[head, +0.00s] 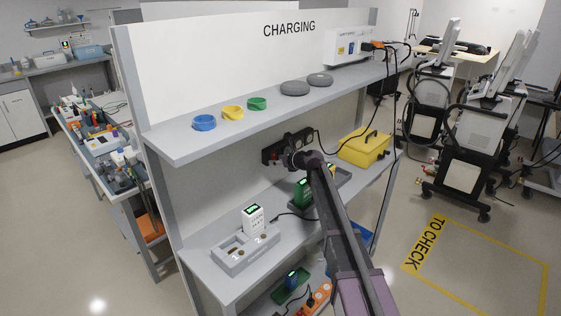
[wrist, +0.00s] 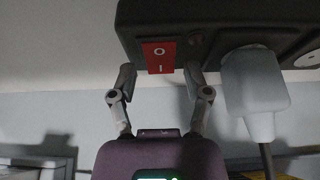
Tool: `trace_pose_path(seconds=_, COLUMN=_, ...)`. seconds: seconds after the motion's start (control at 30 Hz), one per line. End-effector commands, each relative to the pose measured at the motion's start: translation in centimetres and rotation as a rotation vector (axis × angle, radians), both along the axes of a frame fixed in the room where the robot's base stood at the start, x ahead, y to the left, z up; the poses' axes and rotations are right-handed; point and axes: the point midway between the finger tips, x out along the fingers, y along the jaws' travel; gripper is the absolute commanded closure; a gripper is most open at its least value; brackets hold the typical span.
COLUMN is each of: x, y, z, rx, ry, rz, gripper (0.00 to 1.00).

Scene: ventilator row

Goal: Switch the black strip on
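The black strip (wrist: 225,25) is mounted on the back panel and fills the top right of the wrist view. In the head view the black strip (head: 298,137) shows behind the end of my arm, partly hidden. Its red rocker switch (wrist: 158,57) carries O above and I below. A small dark red lamp (wrist: 196,42) beside the switch looks unlit. My gripper (wrist: 158,78) is open and empty, with its fingertips on either side of the switch near its lower edge. I cannot tell whether they touch the strip.
A white plug (wrist: 255,85) sits in the strip just right of my right finger, its cable hanging down. The upper shelf (head: 180,147) overhangs the area. A yellow case (head: 365,148) and a white charger (head: 253,220) stand on the shelf below. An orange strip (head: 318,297) lies lower down.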

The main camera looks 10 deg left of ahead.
Motion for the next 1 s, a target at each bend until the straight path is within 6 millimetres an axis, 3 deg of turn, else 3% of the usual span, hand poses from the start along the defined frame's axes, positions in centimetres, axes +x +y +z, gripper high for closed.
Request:
trace_pose_path(seconds=0.03, x=-0.01, y=0.01, z=0.00, rx=0.000, ry=0.000, rz=0.000, gripper=0.64)
trace_pose_path(seconds=0.17, x=-0.02, y=0.03, z=0.00, rx=0.000, ry=0.000, rz=0.001, gripper=1.00)
trace_pose_path(seconds=1.0, x=-0.06, y=0.33, z=-0.86, rx=0.183, ry=-0.140, rz=0.006, gripper=1.00)
